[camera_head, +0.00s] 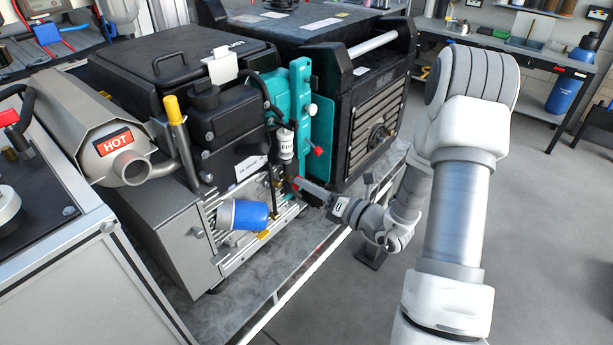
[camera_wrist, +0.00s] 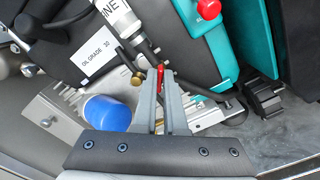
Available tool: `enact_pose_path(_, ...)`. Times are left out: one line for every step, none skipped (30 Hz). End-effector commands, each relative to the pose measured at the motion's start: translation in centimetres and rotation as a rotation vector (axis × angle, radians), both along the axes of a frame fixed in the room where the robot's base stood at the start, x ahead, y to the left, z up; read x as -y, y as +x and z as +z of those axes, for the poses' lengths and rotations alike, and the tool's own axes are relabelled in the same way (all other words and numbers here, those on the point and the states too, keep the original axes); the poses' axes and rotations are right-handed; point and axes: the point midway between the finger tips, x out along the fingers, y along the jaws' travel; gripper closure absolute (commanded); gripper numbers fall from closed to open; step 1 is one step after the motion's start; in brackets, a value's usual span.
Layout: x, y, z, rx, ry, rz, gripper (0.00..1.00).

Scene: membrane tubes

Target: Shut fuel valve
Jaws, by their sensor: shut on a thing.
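The fuel valve shows as a small red lever (camera_wrist: 160,76) in the wrist view, with brass fittings (camera_wrist: 136,80) beside it, below a clear-and-white fuel filter (camera_wrist: 119,14). My gripper (camera_wrist: 161,88) is shut on the red lever, which lies between the fingertips with its far end showing. In the head view my gripper (camera_head: 300,184) reaches in from the right to the engine's front, below the white filter (camera_head: 285,145). The valve body is partly hidden by hoses and my fingers.
A blue cylinder (camera_head: 244,214) sits left of my gripper, low on the engine. A teal bracket (camera_head: 300,107) with a red knob (camera_head: 318,151) stands above. A muffler marked HOT (camera_head: 112,142) is at left. Open floor (camera_head: 350,300) lies at front.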

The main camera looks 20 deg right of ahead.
Motion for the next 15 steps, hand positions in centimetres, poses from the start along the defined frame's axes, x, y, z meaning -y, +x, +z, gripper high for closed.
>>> enact_pose_path(0.09,-0.01,0.48,-0.028,0.038,-0.002,1.00)
enact_pose_path(0.10,-0.01,0.46,-0.045,0.061,-0.002,1.00)
enact_pose_path(0.14,0.00,0.45,-0.067,0.092,-0.004,1.00)
enact_pose_path(0.13,0.01,0.46,-0.083,0.115,-0.003,1.00)
enact_pose_path(0.13,0.02,0.45,-0.100,0.139,-0.002,1.00)
enact_pose_path(0.17,0.03,0.47,-0.122,0.169,-0.002,1.00)
enact_pose_path(0.16,0.03,0.43,-0.139,0.191,-0.003,1.00)
enact_pose_path(0.13,0.02,0.41,-0.156,0.215,-0.001,1.00)
enact_pose_path(0.15,0.03,0.40,-0.179,0.246,-0.002,1.00)
enact_pose_path(0.18,0.03,0.37,-0.195,0.269,-0.003,1.00)
enact_pose_path(0.18,0.05,0.39,-0.212,0.292,-0.003,1.00)
enact_pose_path(0.18,0.07,0.37,-0.233,0.324,-0.003,1.00)
enact_pose_path(0.20,0.07,0.35,-0.249,0.346,-0.003,1.00)
enact_pose_path(0.20,0.06,0.32,-0.267,0.367,-0.003,1.00)
enact_pose_path(0.16,0.05,0.27,-0.289,0.397,-0.001,1.00)
